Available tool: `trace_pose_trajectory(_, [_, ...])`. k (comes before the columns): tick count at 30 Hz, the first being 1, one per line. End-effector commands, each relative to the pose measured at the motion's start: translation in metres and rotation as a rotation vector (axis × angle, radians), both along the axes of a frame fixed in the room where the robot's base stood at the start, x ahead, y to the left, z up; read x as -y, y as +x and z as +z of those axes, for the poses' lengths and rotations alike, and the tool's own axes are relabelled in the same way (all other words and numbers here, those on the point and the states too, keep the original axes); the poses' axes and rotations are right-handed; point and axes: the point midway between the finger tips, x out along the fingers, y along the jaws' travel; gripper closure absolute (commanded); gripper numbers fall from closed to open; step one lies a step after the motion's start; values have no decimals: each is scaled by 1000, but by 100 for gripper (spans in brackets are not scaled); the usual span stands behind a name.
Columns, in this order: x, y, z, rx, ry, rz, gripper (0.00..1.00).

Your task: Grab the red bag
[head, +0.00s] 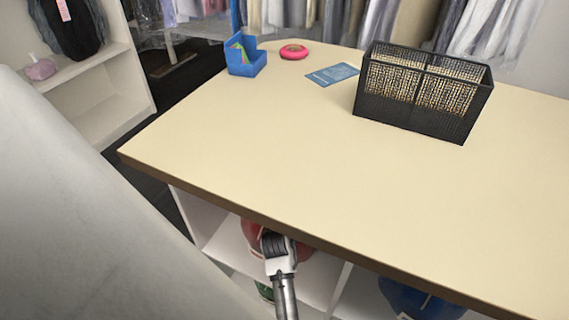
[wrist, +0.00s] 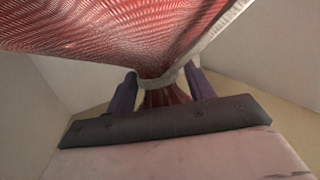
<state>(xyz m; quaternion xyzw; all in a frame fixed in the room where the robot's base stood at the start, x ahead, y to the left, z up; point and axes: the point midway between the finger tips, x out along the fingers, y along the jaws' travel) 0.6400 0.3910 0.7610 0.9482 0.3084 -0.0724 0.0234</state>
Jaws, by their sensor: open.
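The red bag (head: 251,232) sits in an open cubby under the table top, mostly hidden behind my gripper and the table edge. In the wrist view the bag (wrist: 130,40) fills the top as red mesh-like cloth, with a pale band and a gathered, narrow red part below it. My gripper (head: 275,238) reaches into the cubby at the bag. In the wrist view my gripper (wrist: 162,82) is open, with one dark finger on each side of the gathered part. I cannot tell whether either finger touches it.
The table top (head: 250,150) overhangs the cubbies. A blue bag (head: 420,302) is in the cubby to the right; a green item (head: 265,292) lies lower down.

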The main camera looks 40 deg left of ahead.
Motion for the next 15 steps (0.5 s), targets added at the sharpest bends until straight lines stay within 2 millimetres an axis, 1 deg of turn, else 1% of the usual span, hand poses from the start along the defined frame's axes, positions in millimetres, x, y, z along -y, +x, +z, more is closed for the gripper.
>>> trace_pose_trajectory(4, [0, 0, 0, 0, 0, 0, 47])
trace_pose_trajectory(5, [0, 0, 0, 0, 0, 0, 48])
trace_pose_trajectory(15, [0, 0, 0, 0, 0, 1, 93])
